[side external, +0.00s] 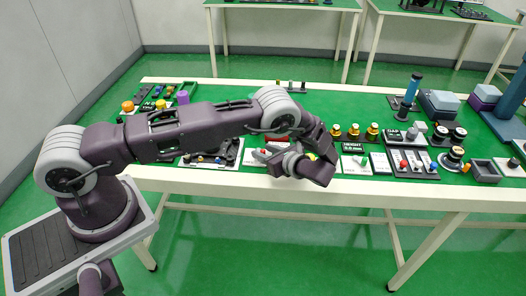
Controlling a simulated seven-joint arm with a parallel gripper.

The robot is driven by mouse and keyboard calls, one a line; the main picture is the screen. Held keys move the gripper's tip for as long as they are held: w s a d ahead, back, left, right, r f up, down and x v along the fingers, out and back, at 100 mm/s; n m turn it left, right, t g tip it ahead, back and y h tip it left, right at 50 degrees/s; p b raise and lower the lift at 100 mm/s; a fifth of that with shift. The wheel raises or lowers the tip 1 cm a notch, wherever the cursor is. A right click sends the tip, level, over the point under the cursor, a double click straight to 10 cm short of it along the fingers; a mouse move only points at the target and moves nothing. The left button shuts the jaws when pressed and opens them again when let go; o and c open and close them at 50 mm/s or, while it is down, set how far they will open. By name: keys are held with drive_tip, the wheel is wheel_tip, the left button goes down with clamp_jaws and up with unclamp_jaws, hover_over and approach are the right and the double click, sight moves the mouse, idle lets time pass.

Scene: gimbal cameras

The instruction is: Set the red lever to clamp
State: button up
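My gripper (264,154) is at the front middle of the green table, below my bent arm, with its grey fingers pointing left. It is small here, and I cannot tell whether the fingers are open or shut. A small patch of red shows right by the fingers, partly hidden by my wrist. I cannot tell whether it is the red lever, or whether the gripper touches it. No clamp marking is readable.
The green table (225,95) holds many small fixtures. Brass-topped posts (354,130) stand behind a "HEIGHT" label (355,164), right of my wrist. A blue-handled tool (412,88) rises at the right. The back middle is mostly clear.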

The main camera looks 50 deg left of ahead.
drive_tip(key=v, duration=0.6)
drive_tip(key=shift+r, duration=0.35)
drive_tip(key=s+r+n+g+h, duration=0.1)
drive_tip(key=s+r+n+h, duration=0.35)
drive_tip(key=r, duration=0.65)
drive_tip(key=s+r+n+h, duration=0.3)
drive_tip(key=s+r+n, duration=0.15)
drive_tip(key=r, duration=0.65)
drive_tip(key=s+d+r+n+t+h, duration=0.3)
drive_tip(key=s+r+n, duration=0.1)
drive_tip(key=s, duration=0.6)
drive_tip(key=s+d+r+n+t+h, duration=0.2)
drive_tip(key=s+d+r+n+h, duration=0.1)
drive_tip(key=s, duration=0.7)
drive_tip(key=r+n, duration=0.1)
drive_tip(key=n, duration=0.1)
drive_tip(key=shift+s+r+n+t, duration=0.3)
drive_tip(key=shift+s+t, duration=0.1)
